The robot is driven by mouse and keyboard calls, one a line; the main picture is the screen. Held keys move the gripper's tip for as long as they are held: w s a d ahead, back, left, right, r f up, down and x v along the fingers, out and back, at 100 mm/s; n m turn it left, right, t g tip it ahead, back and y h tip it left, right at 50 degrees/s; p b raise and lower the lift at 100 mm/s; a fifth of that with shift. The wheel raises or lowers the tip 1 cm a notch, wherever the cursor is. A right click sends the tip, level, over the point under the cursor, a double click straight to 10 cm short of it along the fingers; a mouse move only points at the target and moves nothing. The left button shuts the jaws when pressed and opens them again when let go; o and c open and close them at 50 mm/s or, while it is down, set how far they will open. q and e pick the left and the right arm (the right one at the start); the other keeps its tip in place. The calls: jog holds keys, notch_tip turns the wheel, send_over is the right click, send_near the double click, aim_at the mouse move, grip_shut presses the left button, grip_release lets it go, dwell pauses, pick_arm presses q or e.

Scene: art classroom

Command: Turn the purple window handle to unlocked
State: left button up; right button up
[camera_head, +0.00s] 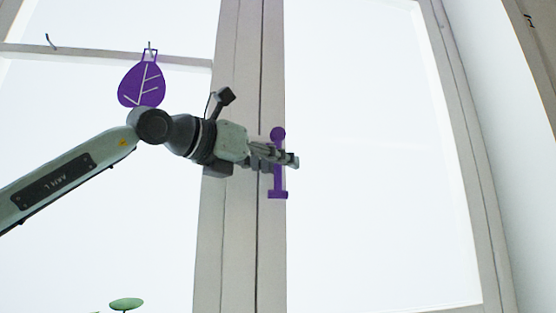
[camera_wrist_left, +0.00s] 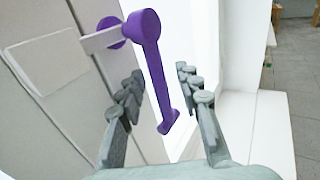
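The purple window handle (camera_head: 278,186) is on the pale window frame's middle post. Its round pivot is at the top and its lever hangs straight down to a short foot. My left gripper (camera_head: 287,158) crosses in front of the lever's middle in the head view. In the left wrist view the handle (camera_wrist_left: 154,68) runs between the two spread fingers of my left gripper (camera_wrist_left: 160,78). A gap shows on the right finger's side; the left finger is close to the lever, and I cannot tell whether it touches. My right gripper is not in view.
A purple leaf ornament (camera_head: 142,84) hangs from a hook on the left, just above my left arm. The window post (camera_head: 238,260) runs vertically behind the gripper. A green leaf-like shape (camera_head: 126,304) shows at the bottom left. A white sill (camera_wrist_left: 250,125) shows in the wrist view.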

pick_arm(q)
jog(key=shift+w+d, duration=0.1)
jog(key=shift+w, duration=0.05)
jog(key=shift+c, duration=0.5)
grip_shut()
